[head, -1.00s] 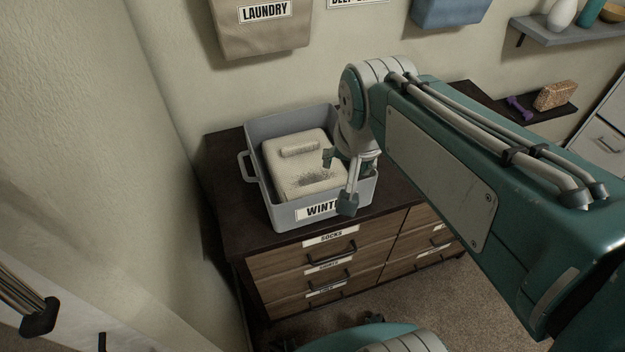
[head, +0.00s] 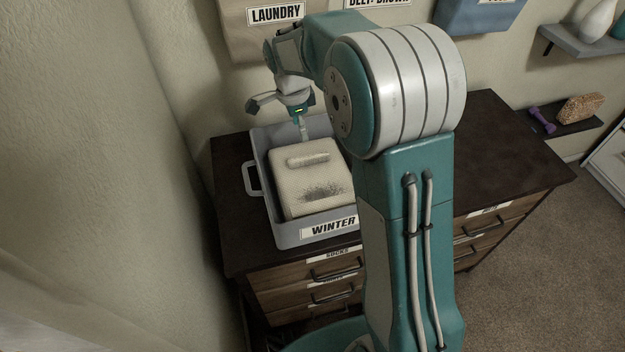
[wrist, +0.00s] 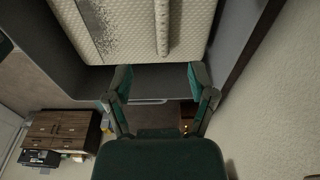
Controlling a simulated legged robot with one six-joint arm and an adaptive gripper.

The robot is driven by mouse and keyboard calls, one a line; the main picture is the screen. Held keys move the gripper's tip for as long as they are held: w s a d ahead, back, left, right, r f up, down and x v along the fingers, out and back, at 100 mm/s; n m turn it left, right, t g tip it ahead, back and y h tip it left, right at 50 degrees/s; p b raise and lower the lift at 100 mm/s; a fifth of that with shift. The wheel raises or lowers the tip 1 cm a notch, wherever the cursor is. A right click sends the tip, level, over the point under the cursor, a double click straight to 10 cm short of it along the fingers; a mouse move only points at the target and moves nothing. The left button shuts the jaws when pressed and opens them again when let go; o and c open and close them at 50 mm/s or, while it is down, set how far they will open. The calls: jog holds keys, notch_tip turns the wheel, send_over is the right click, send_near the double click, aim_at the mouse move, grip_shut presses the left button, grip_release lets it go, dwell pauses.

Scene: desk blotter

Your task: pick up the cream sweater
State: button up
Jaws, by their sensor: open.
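The cream sweater (head: 318,186) lies folded in a grey bin (head: 284,236) labelled WINTER, with a raised roll on top and a dark speckled patch. It also shows at the top of the wrist view (wrist: 132,32). My gripper (head: 281,117) is open and empty above the bin's far end, apart from the sweater. In the wrist view my two fingers (wrist: 159,77) are spread, with the sweater beyond their tips and a bin wall (wrist: 150,84) behind them. My arm hides the bin's right side in the head view.
The bin stands on a dark dresser (head: 500,150) with labelled drawers. A wall is close on the left and behind. A LAUNDRY bag (head: 262,42) hangs near my gripper. A shelf at the right holds a purple dumbbell (head: 542,121). The dresser top right of my arm is clear.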

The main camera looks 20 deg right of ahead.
aim_at(309, 155)
jog(key=shift+w+d+f, duration=0.15)
jog(key=shift+w+f, duration=0.1)
jog(key=shift+f, duration=0.5)
jog(key=f, duration=0.3)
jog(key=d+f, duration=0.1)
jog(key=f, duration=0.2)
jog(key=d+f, duration=0.1)
jog(key=f, duration=0.2)
jog(key=shift+f, duration=0.4)
grip_shut()
